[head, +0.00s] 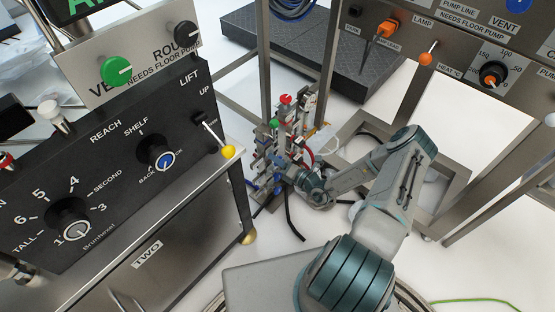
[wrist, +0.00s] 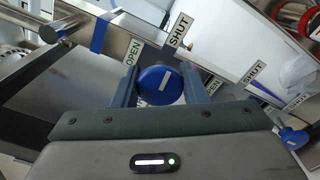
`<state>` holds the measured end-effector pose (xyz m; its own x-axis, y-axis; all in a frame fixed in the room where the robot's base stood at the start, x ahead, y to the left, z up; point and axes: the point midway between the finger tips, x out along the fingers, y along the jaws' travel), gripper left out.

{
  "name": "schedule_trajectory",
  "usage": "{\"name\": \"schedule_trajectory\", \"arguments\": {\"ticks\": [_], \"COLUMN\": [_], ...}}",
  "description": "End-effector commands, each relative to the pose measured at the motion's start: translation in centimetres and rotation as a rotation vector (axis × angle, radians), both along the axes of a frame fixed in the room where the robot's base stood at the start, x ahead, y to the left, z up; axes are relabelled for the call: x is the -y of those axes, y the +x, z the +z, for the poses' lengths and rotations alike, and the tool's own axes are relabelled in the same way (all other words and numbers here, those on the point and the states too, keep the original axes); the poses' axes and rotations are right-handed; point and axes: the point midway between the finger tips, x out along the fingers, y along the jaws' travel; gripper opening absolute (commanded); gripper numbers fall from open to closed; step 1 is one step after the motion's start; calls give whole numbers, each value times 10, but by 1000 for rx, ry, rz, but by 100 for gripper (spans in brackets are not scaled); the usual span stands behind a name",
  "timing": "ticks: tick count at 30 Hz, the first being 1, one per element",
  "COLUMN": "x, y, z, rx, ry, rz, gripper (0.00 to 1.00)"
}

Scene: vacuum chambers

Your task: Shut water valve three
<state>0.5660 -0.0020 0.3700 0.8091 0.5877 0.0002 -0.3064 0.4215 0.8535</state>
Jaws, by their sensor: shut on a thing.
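In the wrist view a round blue valve knob (wrist: 158,86) with a white line across its face sits between the two fingers of my gripper (wrist: 160,80), which is shut on it. An OPEN label (wrist: 133,51) and a SHUT label (wrist: 180,32) stand just beyond the knob. The white line slants, and I cannot tell which label it matches. No valve number is readable. In the head view my gripper (head: 279,181) is at the lower part of a valve stand (head: 285,145) with red and green tops; the held knob is mostly hidden there.
Another SHUT label (wrist: 254,73) and a second blue knob (wrist: 294,138) lie to the right in the wrist view. A black control panel (head: 110,170) stands left of the arm. A metal frame (head: 455,170) stands at the right, and black hoses (head: 295,222) hang below the stand.

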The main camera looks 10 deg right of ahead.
Motion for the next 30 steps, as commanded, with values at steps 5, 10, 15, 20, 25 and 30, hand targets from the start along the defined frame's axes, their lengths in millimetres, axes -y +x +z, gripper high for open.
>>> {"name": "schedule_trajectory", "arguments": {"ticks": [5,10,15,20,25,30], "x": [1,1,1,1,1,0], "y": [0,0,0,0,0,0], "z": [-1,-1,-1,-1,-1,-1], "rx": [-41,-59,-64,-65,-64,-64], "ry": [51,76,83,84,83,84], "rz": [-2,-2,-2,-2,-2,0], "gripper": [16,16,16,16,56,61]}}
